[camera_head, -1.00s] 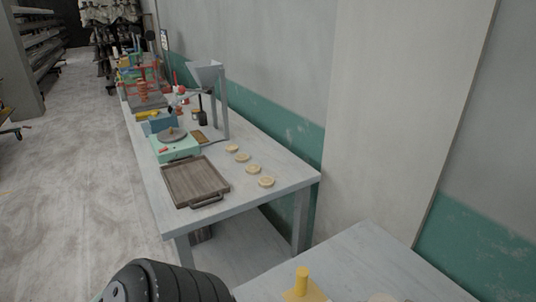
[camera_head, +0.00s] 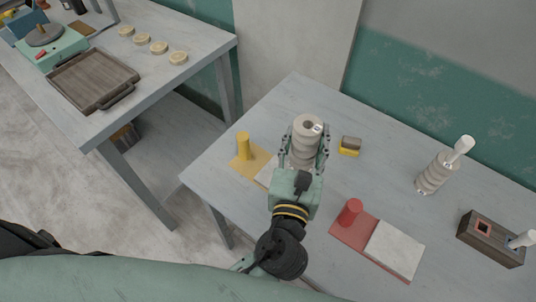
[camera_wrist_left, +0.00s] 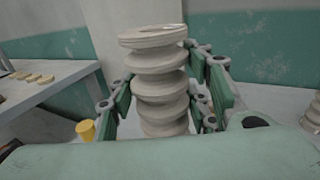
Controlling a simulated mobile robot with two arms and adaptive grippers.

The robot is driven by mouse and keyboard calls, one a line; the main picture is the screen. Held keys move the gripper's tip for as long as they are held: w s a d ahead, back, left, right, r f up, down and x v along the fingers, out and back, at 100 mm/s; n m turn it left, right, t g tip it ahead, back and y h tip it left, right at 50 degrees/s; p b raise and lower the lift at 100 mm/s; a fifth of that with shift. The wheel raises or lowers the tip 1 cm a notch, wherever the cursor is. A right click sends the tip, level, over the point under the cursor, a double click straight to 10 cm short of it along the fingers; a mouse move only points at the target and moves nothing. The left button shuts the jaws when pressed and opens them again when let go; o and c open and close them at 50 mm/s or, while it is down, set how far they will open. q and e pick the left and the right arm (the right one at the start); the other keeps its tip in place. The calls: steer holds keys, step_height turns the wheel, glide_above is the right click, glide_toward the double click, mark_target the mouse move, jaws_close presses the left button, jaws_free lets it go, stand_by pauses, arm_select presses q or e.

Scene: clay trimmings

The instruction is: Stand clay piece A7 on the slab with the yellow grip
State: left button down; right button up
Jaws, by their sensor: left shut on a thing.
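My left gripper (camera_head: 304,148) is shut on a pale ridged clay piece (camera_head: 307,126), holding it upright by its sides. The piece also fills the middle of the left wrist view (camera_wrist_left: 158,75). A small mark shows on its top, too small to read. The yellow grip (camera_head: 243,147) stands on a yellow board (camera_head: 244,168) left of the gripper. Its pale slab (camera_head: 267,175) is mostly hidden by the gripper. I cannot tell whether the piece touches anything below. The yellow grip also shows in the left wrist view (camera_wrist_left: 86,131). My right gripper is not in view.
A red grip (camera_head: 350,211) on a red board with a white slab (camera_head: 396,249) lies front right. A second ridged piece (camera_head: 434,174) with a white tool leaning on it stands farther right. A yellow-grey block (camera_head: 350,145) and a wooden box (camera_head: 490,239) are also on the table.

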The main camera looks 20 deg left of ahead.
arm_select(q)
steer(key=d, duration=0.2)
steer(key=shift+w+d+r, duration=0.3)
steer(key=shift+w+a+f+b, duration=0.25)
steer(key=shift+w+a+f, duration=0.15)
steer(key=shift+a+f, duration=1.45)
steer(key=shift+w+a+f+b, duration=0.3)
steer(key=shift+w+a+f, duration=0.1)
steer(key=shift+a+f, duration=1.45)
steer(key=shift+w+a+f+b, duration=0.25)
steer(key=shift+w+a+f, duration=0.15)
steer(key=shift+a+f, duration=1.45)
steer(key=c, duration=1.4)
jaws_free()
steer(key=shift+f, duration=0.15)
steer(key=o, duration=0.5)
steer(key=shift+s, duration=0.1)
